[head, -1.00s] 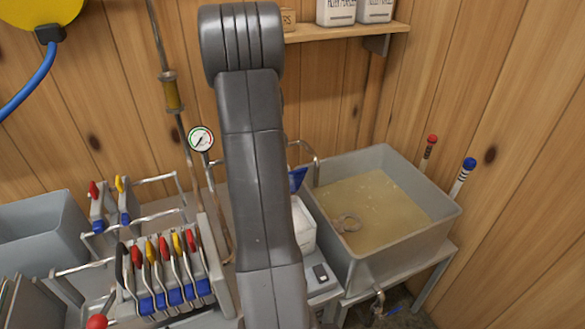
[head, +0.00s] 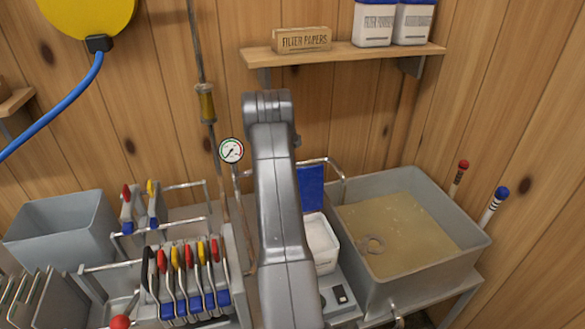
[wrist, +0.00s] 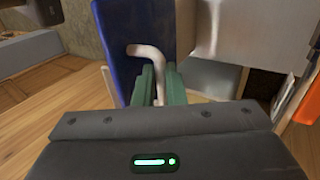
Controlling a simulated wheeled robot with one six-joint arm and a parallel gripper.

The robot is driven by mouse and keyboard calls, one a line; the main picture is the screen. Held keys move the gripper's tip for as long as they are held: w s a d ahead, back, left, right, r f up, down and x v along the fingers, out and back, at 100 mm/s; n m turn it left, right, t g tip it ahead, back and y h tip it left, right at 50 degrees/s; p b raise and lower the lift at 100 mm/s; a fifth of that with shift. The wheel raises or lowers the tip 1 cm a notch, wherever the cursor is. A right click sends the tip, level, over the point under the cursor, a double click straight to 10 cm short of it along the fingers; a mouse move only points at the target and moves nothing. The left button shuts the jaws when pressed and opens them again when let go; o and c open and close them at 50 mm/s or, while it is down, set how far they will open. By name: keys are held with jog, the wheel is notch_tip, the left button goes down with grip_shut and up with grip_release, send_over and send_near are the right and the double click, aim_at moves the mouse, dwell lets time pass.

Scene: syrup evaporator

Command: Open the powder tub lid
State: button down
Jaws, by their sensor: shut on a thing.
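The powder tub (head: 327,262) is a white box right of my arm in the head view, with pale contents showing. Its blue lid (head: 311,188) stands upright at the tub's back, raised off the opening. My arm hides the left part of both. In the wrist view the blue lid (wrist: 130,30) rises behind the fingers, with a bent pale metal handle (wrist: 150,54) in front of it. My gripper (wrist: 152,82) has green fingers shut on this handle. The gripper itself is hidden in the head view.
A grey basin (head: 455,262) of cloudy liquid stands close right of the tub. A rack of coloured-handled tools (head: 190,280) is left of my arm. A pressure gauge (head: 231,150) and pipes stand behind. A shelf (head: 350,54) holds a filter-paper box and white containers.

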jog(key=shift+w+a+f+g, duration=0.1)
jog(key=shift+f+g, duration=0.2)
jog(key=shift+f, duration=0.3)
jog(key=c, duration=1.8)
grip_release()
jog(key=o, duration=0.3)
jog(key=shift+w, duration=0.15)
jog(key=shift+r, duration=0.15)
jog(key=shift+r, duration=0.1)
